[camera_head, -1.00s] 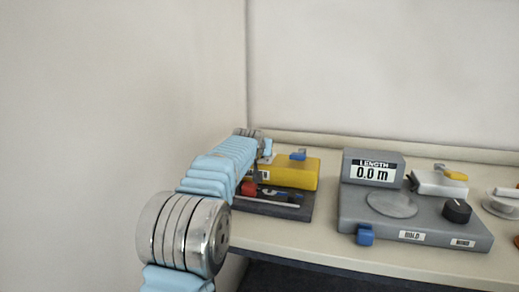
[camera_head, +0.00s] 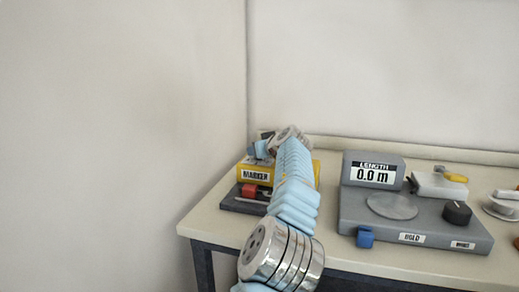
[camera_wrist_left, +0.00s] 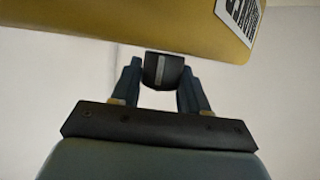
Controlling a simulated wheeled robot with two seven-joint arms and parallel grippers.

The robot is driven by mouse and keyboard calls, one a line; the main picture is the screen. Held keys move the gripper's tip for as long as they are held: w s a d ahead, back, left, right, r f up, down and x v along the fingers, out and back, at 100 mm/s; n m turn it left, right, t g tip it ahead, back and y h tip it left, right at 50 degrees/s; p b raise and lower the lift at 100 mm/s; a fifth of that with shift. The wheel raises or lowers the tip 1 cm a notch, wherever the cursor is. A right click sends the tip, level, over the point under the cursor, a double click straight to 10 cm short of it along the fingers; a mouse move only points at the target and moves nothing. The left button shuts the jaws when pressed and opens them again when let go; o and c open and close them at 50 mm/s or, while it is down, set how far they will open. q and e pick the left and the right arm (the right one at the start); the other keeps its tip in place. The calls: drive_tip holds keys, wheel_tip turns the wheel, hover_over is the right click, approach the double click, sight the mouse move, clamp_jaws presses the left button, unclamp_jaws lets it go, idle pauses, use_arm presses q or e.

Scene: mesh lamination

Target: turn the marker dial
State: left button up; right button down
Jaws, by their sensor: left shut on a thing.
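The yellow marker box (camera_head: 257,175) stands at the back left of the table, its MARKER label facing front. In the left wrist view its yellow side (camera_wrist_left: 120,22) fills the top, with part of a label. A black dial (camera_wrist_left: 163,68) with a pale line on it sticks out from the box there. My left gripper (camera_wrist_left: 161,80) has one finger on each side of the dial and is shut on it. In the head view my left gripper (camera_head: 258,149) is at the box's upper left, and I cannot make out the dial. My right gripper is not in view.
A dark tray (camera_head: 232,204) with a red item (camera_head: 249,190) lies in front of the box.

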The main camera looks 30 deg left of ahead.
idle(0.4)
use_arm(q)
drive_tip(key=o, duration=1)
drive_tip(key=shift+c, duration=0.2)
drive_tip(key=b+v, duration=0.3)
drive_tip(key=v, duration=1)
drive_tip(key=shift+d+r, duration=0.2)
drive_tip(key=shift+d, duration=0.1)
drive_tip(key=shift+s, duration=0.1)
